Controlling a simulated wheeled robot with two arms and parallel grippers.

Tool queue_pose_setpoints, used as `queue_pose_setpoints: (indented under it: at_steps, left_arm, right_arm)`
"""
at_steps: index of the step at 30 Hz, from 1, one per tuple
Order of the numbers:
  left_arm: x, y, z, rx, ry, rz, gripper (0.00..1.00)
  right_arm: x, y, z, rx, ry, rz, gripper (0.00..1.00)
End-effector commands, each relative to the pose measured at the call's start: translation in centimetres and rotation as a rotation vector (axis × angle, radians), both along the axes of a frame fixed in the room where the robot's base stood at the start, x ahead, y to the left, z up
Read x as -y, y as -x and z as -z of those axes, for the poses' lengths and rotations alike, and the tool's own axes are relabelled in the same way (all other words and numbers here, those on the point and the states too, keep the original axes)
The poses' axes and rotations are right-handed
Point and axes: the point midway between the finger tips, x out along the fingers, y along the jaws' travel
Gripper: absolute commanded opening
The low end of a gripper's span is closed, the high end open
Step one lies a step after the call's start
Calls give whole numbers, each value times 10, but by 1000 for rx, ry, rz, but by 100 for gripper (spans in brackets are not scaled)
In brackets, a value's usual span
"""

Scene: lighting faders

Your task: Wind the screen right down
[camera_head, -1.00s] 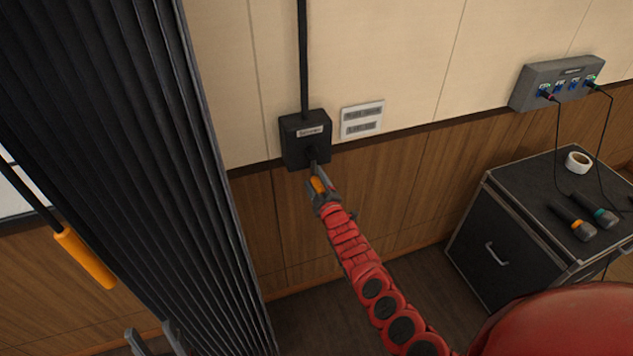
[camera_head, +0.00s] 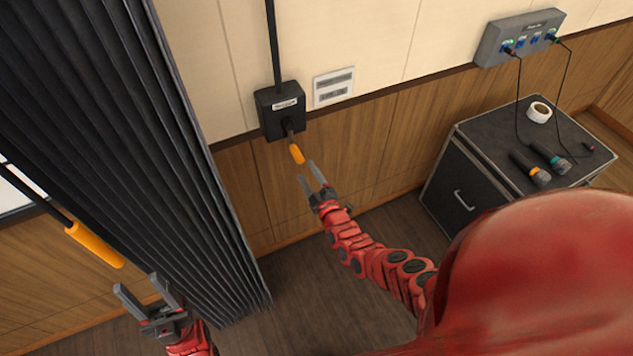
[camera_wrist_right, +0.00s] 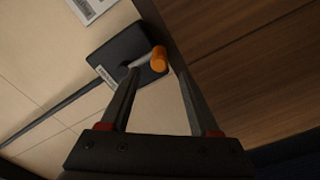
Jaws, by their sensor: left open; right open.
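A black winder box (camera_head: 279,111) with a white label is fixed to the wall, with a black pole rising from it. A crank with an orange handle (camera_head: 297,153) sticks out below its front. My right gripper (camera_head: 309,170) is open and empty, just below and right of the handle, apart from it. In the right wrist view the orange handle (camera_wrist_right: 159,59) shows beyond the open fingertips (camera_wrist_right: 152,72). My left gripper (camera_head: 138,286) is open and empty at the lower left, in front of the dark curtain. A strip of white, perhaps the screen (camera_head: 12,192), shows at the left edge.
A pleated dark curtain (camera_head: 110,120) hangs left of the box. A black rod with an orange grip (camera_head: 95,245) is at the left. A notice (camera_head: 333,87) is beside the box. A black case (camera_head: 470,165) at the right bears microphones and tape, under a grey cabled socket box (camera_head: 520,37).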

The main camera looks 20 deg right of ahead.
Motion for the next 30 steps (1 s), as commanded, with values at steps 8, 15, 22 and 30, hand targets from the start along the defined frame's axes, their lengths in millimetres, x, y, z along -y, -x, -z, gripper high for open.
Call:
queue_pose_setpoints:
  at_steps: [8, 15, 22, 30]
  left_arm:
    - [0, 0, -6, 0, 0, 0, 50]
    - [0, 0, -7, 0, 0, 0, 50]
    - [0, 0, -7, 0, 0, 0, 50]
    - [0, 0, -7, 0, 0, 0, 50]
  right_arm:
    - [3, 40, 2, -2, 0, -1, 62]
    - [3, 53, 2, -3, 0, -1, 62]
    - [3, 53, 2, -2, 0, 0, 62]
    - [3, 53, 2, -2, 0, 0, 62]
